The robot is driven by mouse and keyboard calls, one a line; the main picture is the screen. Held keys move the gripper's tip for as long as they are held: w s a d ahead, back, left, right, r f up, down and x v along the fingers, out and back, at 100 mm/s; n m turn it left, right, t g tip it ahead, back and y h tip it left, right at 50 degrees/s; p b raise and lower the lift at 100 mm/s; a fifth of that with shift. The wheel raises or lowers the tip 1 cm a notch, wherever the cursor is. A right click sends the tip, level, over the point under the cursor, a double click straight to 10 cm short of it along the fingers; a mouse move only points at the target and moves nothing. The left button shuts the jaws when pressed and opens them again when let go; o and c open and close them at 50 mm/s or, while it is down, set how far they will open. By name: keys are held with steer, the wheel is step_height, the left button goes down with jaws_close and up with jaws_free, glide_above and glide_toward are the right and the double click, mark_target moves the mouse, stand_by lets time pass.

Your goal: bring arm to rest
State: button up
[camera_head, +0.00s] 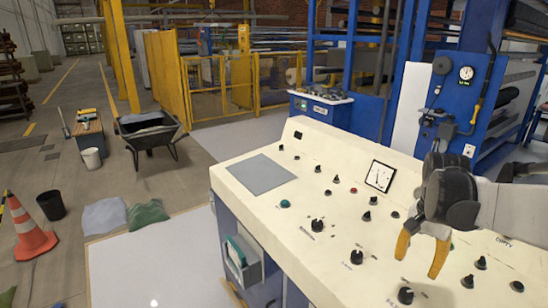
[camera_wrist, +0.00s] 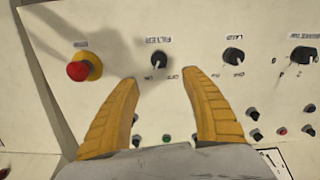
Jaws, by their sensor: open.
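My gripper (camera_head: 421,252) hangs over the right part of a cream control panel (camera_head: 235,191) in the head view. Its two orange fingers are spread apart with nothing between them. In the wrist view my gripper (camera_wrist: 160,82) also shows open and empty, with a black knob (camera_wrist: 158,60) labelled "FILTER" beyond the gap between the fingertips. I cannot tell the exact height of the fingers above the panel. My arm comes in from the right edge of the head view.
The panel carries several black knobs, a dial gauge (camera_head: 380,176) and a grey plate (camera_head: 261,174). A red emergency button (camera_wrist: 79,70) stands out in the wrist view. Blue machinery (camera_head: 424,92) rises behind. A wheelbarrow (camera_head: 148,132) and a traffic cone (camera_head: 28,230) are at left.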

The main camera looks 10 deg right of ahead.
steer(key=s+a+r+n+t, duration=0.1)
steer(key=a+n, duration=0.3)
steer(key=a, duration=0.4)
steer(key=s+a+r+n+t, duration=0.1)
steer(key=s+a+n+t, duration=0.1)
steer(key=a, duration=0.6)
steer(key=s+a+r+n+t, duration=0.1)
steer(key=a+n+t, duration=0.3)
steer(key=a, duration=0.5)
steer(key=shift+s+n+y, duration=0.4)
steer(key=shift+s+n, duration=0.35)
steer(key=shift+n, duration=0.25)
steer(key=shift+c, duration=0.5)
